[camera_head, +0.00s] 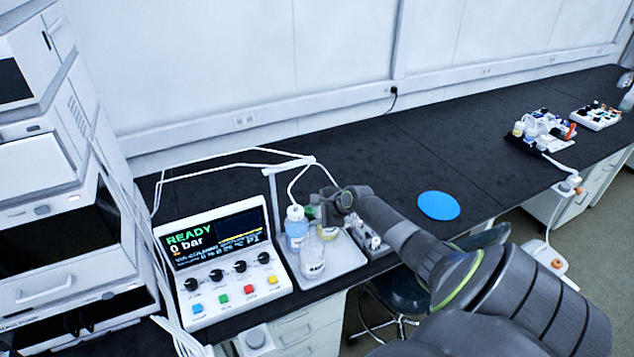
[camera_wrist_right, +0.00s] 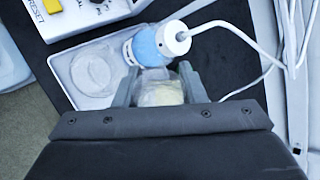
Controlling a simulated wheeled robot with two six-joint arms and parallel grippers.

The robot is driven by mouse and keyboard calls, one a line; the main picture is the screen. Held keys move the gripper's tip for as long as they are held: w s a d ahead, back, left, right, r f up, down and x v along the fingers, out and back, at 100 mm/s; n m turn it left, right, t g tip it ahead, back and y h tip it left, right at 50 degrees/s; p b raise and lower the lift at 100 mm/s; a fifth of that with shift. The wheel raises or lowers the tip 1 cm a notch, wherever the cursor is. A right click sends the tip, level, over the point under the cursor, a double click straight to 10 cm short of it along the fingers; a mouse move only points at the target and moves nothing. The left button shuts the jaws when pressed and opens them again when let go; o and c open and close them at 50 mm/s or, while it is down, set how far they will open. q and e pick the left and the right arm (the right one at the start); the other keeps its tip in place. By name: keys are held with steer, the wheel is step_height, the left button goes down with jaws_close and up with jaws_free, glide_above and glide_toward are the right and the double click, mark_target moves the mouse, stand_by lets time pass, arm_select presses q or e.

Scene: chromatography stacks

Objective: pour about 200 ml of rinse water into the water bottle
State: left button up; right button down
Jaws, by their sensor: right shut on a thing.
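My right gripper (camera_head: 330,205) is over the back right of a light tray (camera_head: 345,262). In the right wrist view its two fingers (camera_wrist_right: 158,88) are shut around a clear container (camera_wrist_right: 160,92) with pale yellowish contents. In the head view a yellowish vessel (camera_head: 327,232) shows just below the gripper, partly hidden by it. A bottle of light blue liquid (camera_head: 296,237) with a white cap and a tube stands beside it on the tray. My left gripper is out of view.
A control box (camera_head: 228,262) reading READY and 0 bar stands left of the tray. White instrument stacks (camera_head: 60,200) rise at the far left. Tubes run above the tray. A blue disc (camera_head: 438,205) lies on the dark bench, which is clear behind it.

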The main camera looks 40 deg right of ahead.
steer(key=shift+f+h, duration=0.5)
steer(key=shift+n+h, duration=1)
steer(key=shift+h, duration=0.4)
stand_by(1.0)
steer(key=shift+h, duration=0.4)
steer(key=shift+a+n+h, duration=0.1)
steer(key=shift+n+h, duration=0.3)
steer(key=shift+h, duration=0.1)
stand_by(0.4)
steer(key=shift+r+h, duration=0.15)
steer(key=shift+h, duration=0.25)
stand_by(0.4)
